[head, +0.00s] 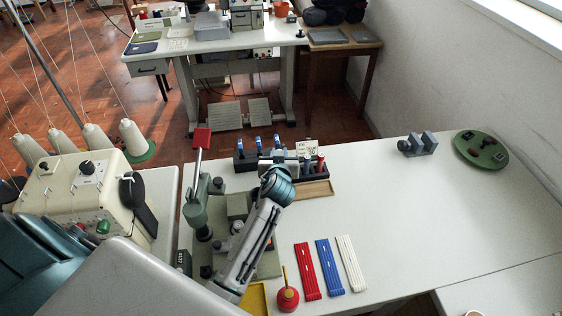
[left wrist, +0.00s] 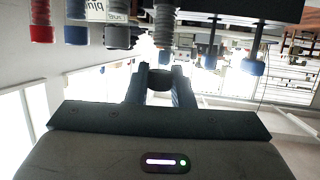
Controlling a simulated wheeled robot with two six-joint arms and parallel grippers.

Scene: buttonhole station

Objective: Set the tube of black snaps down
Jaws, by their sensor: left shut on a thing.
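My left gripper (left wrist: 160,78) is shut on a dark, round-ended thing (left wrist: 160,84), which fits the tube of black snaps. Only its short dark end shows between the fingers in the left wrist view. In the head view my left arm reaches to the dark rack (head: 245,165) at the back of the white table, and its wrist hides the fingers and the held tube. I cannot tell whether the tube touches the rack. The rack also shows in the left wrist view (left wrist: 240,8), close to the fingers. My right gripper is not in view.
Blue-topped tools stand in the rack's left part; a red-ended tube (head: 320,163) stands at its right. A small size sign (head: 307,147) is behind. A green press (head: 196,205) stands left of my arm. Red, blue and white strips (head: 351,262) lie in front. The table's right side is mostly clear.

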